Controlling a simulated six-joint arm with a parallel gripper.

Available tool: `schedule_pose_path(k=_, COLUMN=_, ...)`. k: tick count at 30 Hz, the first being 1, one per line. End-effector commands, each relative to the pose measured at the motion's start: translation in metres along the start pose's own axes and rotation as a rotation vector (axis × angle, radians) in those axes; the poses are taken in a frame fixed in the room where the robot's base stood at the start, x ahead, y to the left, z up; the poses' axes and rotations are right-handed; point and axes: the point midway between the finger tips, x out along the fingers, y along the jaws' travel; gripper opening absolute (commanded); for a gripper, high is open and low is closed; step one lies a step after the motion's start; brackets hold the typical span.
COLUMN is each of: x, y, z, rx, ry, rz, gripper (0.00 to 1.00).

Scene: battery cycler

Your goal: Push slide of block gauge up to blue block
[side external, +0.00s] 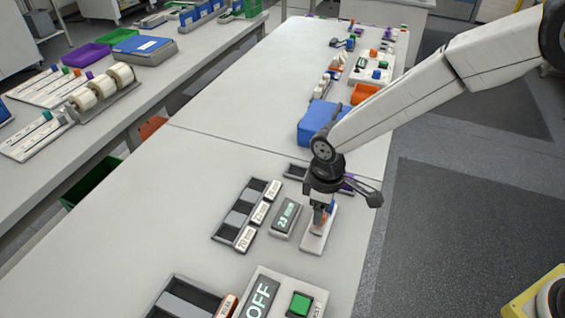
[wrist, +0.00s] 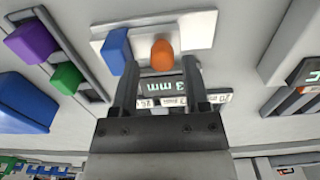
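The block gauge has a white base (side external: 317,240), seen also at the top of the wrist view (wrist: 196,34). In the wrist view, the upright blue block (wrist: 117,50) and the rounded orange slide (wrist: 162,53) stand on it, with a small gap between them. The gauge's display (side external: 286,218) reads 23 mm in the side view; the wrist view shows it partly covered. My gripper (wrist: 160,62) is open, fingers apart. The orange slide shows between the fingertips, touching neither visibly; the left fingertip is close to the blue block. In the side view, my gripper (side external: 322,208) hangs over the gauge.
A dark sorting tray (side external: 222,233) with size labels lies left of the display. A dark rack holds a purple block (wrist: 32,43) and a green block (wrist: 67,78). A large blue bin (side external: 318,122) stands behind. An OFF panel (side external: 262,296) is at the front.

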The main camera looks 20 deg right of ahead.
Motion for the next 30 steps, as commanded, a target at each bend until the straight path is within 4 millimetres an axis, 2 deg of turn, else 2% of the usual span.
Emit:
schedule_pose_path(k=8, x=-0.005, y=-0.001, z=0.000, rx=0.000, ry=0.000, rz=-0.001, gripper=0.59)
schedule_pose_path(k=30, x=-0.046, y=-0.001, z=0.000, rx=-0.001, ry=0.002, rz=0.000, gripper=0.59)
